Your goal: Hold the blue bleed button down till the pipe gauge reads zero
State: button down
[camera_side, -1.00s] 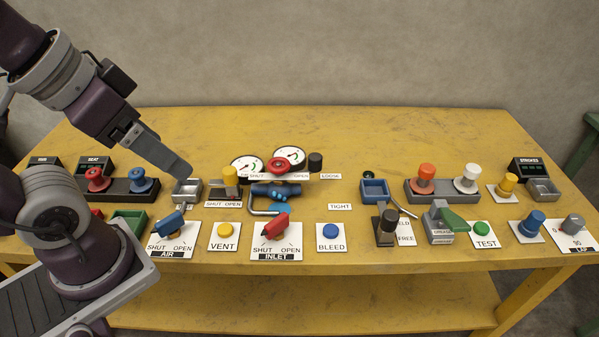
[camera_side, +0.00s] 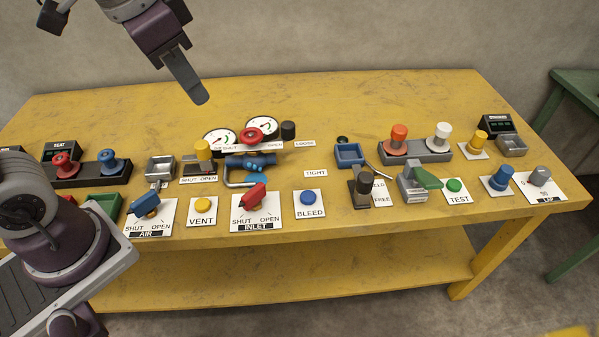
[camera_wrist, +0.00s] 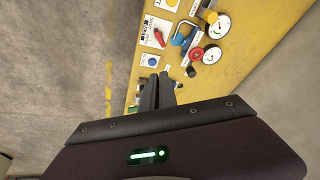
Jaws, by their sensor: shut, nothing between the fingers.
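The blue bleed button (camera_side: 308,198) sits on a white plate marked BLEED near the bench's front edge, unpressed as far as I can see. It also shows in the wrist view (camera_wrist: 152,61), just beyond my fingertips. Two round white gauges, a left one (camera_side: 220,141) and a right one (camera_side: 264,129), stand behind the blue pipe (camera_side: 250,162); their needles are too small to read. My gripper (camera_side: 200,98) is shut and empty, in the air, left of and well above the button. Its fingers (camera_wrist: 160,82) also show in the wrist view.
A red inlet handle (camera_side: 252,197) and yellow vent button (camera_side: 203,206) lie left of the bleed button. A dark-topped lever (camera_side: 362,188) and green test button (camera_side: 454,185) lie right. A red handwheel (camera_side: 252,136) rises by the gauges. The bench's back strip is clear.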

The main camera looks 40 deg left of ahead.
jog(key=w+d+f+m+g, duration=0.2)
jog(key=w+d+f+m, duration=0.2)
jog(key=w+f, duration=0.6)
jog(key=m+g, duration=0.2)
send_over(308, 195)
notch_tip(308, 195, down, 8)
notch_tip(308, 195, down, 14)
jog(key=shift+f, duration=0.1)
